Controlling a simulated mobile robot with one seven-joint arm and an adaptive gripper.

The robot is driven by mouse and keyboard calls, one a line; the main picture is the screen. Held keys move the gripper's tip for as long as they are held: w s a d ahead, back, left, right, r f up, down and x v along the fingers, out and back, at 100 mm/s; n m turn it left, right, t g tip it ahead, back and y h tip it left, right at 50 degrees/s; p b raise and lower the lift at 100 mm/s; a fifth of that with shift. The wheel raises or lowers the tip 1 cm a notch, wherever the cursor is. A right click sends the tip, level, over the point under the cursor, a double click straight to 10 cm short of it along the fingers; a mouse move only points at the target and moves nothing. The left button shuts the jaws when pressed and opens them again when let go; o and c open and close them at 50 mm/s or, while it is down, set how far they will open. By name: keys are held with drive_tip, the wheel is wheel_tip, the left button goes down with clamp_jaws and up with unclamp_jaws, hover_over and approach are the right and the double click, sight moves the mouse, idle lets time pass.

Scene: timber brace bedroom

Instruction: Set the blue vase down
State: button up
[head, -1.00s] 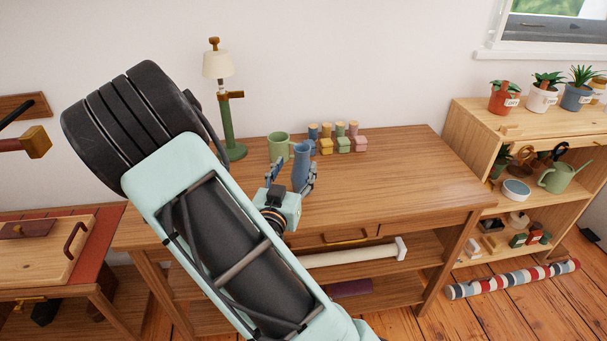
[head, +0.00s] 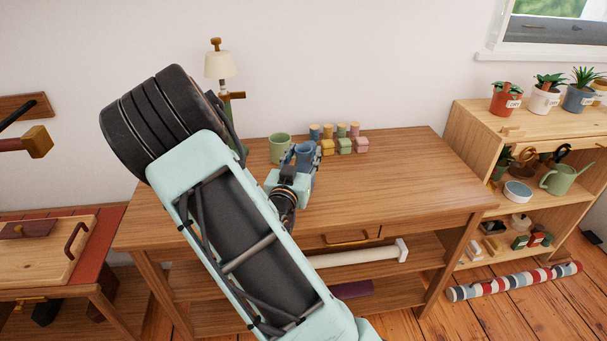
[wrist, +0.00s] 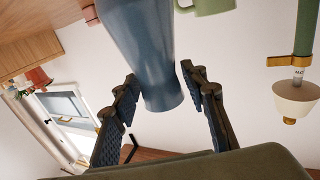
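The blue vase (head: 304,157) is at the back of the wooden table, beside the green mug (head: 280,148). My gripper (head: 302,155) is around its upper part, with one finger on each side. In the wrist view the vase (wrist: 150,50) passes between the fingertips of my gripper (wrist: 159,78), its flared mouth toward my palm. A narrow gap shows at the right finger; the left finger is very close to the vase or touching it. The fingers look open. The vase's base is hidden in the head view by my gripper, so its contact with the tabletop cannot be seen.
Several small colored blocks (head: 344,145) stand right of the vase. A green lamp (head: 219,66) is at the back left, partly behind my arm. The tabletop (head: 410,180) is clear to the right. A shelf with potted plants (head: 541,92) stands farther right.

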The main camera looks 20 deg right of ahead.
clamp_jaws()
drive_tip(key=shift+r, duration=0.2)
